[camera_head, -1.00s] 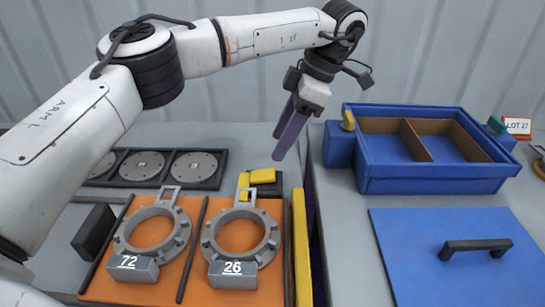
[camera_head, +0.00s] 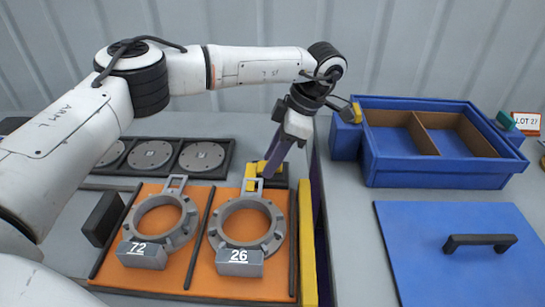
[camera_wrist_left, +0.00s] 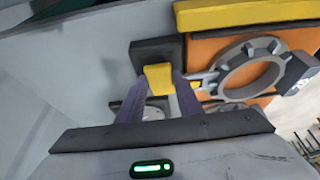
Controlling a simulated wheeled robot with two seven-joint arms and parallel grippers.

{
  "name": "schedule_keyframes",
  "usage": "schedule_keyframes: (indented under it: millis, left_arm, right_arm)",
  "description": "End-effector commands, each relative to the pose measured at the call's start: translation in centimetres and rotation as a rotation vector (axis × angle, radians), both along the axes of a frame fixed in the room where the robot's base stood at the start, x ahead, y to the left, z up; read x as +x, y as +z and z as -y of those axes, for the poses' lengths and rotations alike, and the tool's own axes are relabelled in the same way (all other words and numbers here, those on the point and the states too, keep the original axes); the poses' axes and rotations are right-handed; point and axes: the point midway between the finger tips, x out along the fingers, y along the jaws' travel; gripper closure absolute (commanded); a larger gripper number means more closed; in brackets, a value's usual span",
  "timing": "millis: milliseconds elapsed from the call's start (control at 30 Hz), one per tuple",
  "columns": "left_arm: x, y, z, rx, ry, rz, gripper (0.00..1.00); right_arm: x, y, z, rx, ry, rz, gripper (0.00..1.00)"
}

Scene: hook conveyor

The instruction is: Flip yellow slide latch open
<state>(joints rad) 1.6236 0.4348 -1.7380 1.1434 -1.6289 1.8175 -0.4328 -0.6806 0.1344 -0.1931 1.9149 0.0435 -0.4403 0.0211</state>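The yellow slide latch (camera_head: 250,172) sits on a dark base (camera_head: 279,180) just behind the ring fixture labelled 26 (camera_head: 275,236). My left gripper (camera_head: 267,172) has purple fingers and reaches down over the latch, hiding part of it. In the left wrist view, a yellow block of the latch (camera_wrist_left: 157,76) shows between the two spread fingertips (camera_wrist_left: 162,82). The fingers look apart on either side of it; whether they touch it I cannot tell. My right gripper is not in view.
A second ring fixture, labelled 72 (camera_head: 185,228), stands left on the orange plate (camera_head: 215,285). A yellow rail (camera_head: 307,245) runs along the plate's right edge. Round discs lie in a dark tray (camera_head: 228,158) behind. A blue divided box (camera_head: 440,172) and blue lid (camera_head: 430,270) are right.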

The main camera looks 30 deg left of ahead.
Motion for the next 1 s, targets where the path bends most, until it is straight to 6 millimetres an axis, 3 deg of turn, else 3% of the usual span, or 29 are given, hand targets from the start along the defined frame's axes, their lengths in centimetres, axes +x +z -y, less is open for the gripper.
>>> schedule_keyframes:
  millis: [33,133,367,700,1000]
  left_arm:
    - [0.0,0.0,0.0,0.0,0.0,0.0,0.77]
    - [0.0,0.0,0.0,0.0,0.0,0.0,0.91]
    - [0.2,0.0,0.4,0.061,-0.003,-0.032,0.91]
    - [0.5,-0.6,1.0,0.29,-0.002,-0.141,0.91]
    - [0.6,-0.5,1.1,0.359,-0.001,-0.173,0.91]
  right_arm:
    - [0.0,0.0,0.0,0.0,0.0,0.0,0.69]
    - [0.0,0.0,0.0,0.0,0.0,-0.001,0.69]
    - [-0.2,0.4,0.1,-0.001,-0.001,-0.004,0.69]
    - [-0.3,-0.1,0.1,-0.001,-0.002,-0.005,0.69]
    - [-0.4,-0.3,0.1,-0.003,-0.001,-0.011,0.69]
